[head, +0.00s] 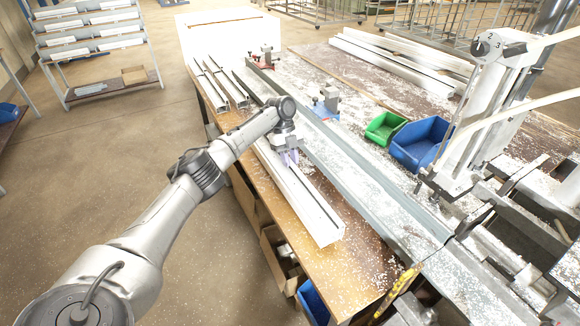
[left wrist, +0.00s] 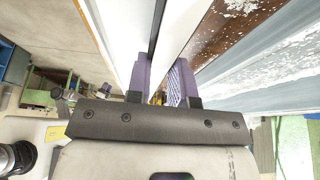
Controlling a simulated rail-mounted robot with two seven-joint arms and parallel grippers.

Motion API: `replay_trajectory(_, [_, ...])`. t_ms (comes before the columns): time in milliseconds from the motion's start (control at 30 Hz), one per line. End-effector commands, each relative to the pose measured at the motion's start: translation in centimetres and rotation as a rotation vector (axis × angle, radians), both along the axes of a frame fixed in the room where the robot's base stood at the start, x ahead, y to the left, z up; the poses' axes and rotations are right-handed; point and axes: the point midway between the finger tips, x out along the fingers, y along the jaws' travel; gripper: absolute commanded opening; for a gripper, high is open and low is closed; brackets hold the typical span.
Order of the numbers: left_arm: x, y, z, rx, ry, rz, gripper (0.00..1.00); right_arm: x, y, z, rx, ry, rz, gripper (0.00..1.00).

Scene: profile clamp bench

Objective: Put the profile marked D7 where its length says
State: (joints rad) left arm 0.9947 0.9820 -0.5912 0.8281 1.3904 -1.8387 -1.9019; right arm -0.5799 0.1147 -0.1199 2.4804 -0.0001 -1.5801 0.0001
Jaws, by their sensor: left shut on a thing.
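A long white profile (head: 305,208) lies lengthwise over the wooden left part of the bench, its near end toward the bench's front. My left gripper (head: 290,158) is shut on this profile around its middle. In the left wrist view the two purple fingers of my left gripper (left wrist: 160,85) stand on either side of the white profile (left wrist: 178,30), which has a dark groove along it. I cannot tell whether the profile touches the bench. No D7 mark is readable on it. My right gripper is not in view.
Several shorter profiles (head: 221,84) lie behind on the bench. A grey rail (head: 370,180) runs along the right of the held profile, with a blue-based clamp (head: 327,104) and a red-based clamp (head: 266,58). A green bin (head: 385,127), a blue bin (head: 420,142) and a machine (head: 480,130) stand right.

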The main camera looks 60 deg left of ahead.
Motion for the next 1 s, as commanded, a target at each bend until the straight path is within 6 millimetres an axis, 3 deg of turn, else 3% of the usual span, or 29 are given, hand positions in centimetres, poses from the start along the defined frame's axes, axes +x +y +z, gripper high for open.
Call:
replay_trajectory(200, [0.0, 0.0, -2.5, -0.001, -0.001, -0.001, 0.00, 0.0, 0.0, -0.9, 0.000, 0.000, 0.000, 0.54])
replay_trajectory(600, [0.0, 0.0, -2.9, 0.001, 0.000, 0.000, 0.00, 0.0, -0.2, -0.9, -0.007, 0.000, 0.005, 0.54])
replay_trajectory(633, [0.0, 0.0, -3.0, 0.001, 0.002, 0.000, 0.23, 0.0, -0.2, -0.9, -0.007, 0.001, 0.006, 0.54])
replay_trajectory(867, [0.0, 0.0, -3.0, 0.000, 0.002, -0.001, 0.45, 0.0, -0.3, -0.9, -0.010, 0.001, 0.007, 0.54])
replay_trajectory(1000, [0.0, 0.0, -3.0, 0.000, 0.002, -0.001, 0.47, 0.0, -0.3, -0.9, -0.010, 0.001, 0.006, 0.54])
